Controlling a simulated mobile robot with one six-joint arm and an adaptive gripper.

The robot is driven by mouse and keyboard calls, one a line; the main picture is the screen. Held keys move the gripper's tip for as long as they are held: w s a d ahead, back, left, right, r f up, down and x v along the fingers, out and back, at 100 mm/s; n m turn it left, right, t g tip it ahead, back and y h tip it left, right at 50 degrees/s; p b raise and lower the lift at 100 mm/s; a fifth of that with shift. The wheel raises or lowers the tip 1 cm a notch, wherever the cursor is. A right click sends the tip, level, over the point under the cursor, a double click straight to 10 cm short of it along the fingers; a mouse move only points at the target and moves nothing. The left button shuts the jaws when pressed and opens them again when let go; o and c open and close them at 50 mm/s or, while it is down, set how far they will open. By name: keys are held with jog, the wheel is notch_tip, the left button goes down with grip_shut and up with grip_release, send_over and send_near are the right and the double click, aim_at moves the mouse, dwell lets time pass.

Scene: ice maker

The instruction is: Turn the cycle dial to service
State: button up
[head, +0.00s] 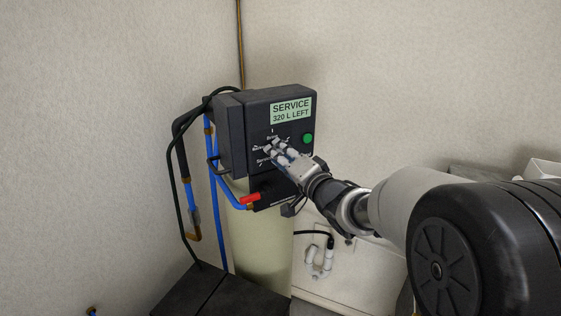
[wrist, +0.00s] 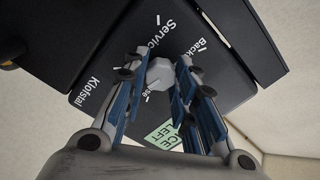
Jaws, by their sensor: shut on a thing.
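The control box (head: 235,135) is a dark unit on a pale tank in the head view. Its green display (head: 291,110) reads "SERVICE 320 L LEFT". White labels, including "Service" and one starting "Back", ring the cycle dial. The dial (wrist: 160,74) is a small grey faceted knob in the wrist view. My gripper (head: 275,150) is at the box front and covers the dial in the head view. In the wrist view its blue-padded fingers (wrist: 158,88) are shut on the dial, one on each side. I cannot clearly tell where the dial points.
A green round button (head: 308,139) sits right of the dial. A red lever (head: 250,199) sticks out below left. Blue pipes (head: 213,200) and a dark hose run down the left side. A white drain fitting (head: 320,262) is on the wall at lower right.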

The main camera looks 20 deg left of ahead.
jog(key=m+b, duration=2.3)
jog(key=m, duration=0.2)
jog(key=shift+f+b, duration=0.1)
jog(key=shift+b, duration=0.25)
dwell(1.6)
dwell(0.5)
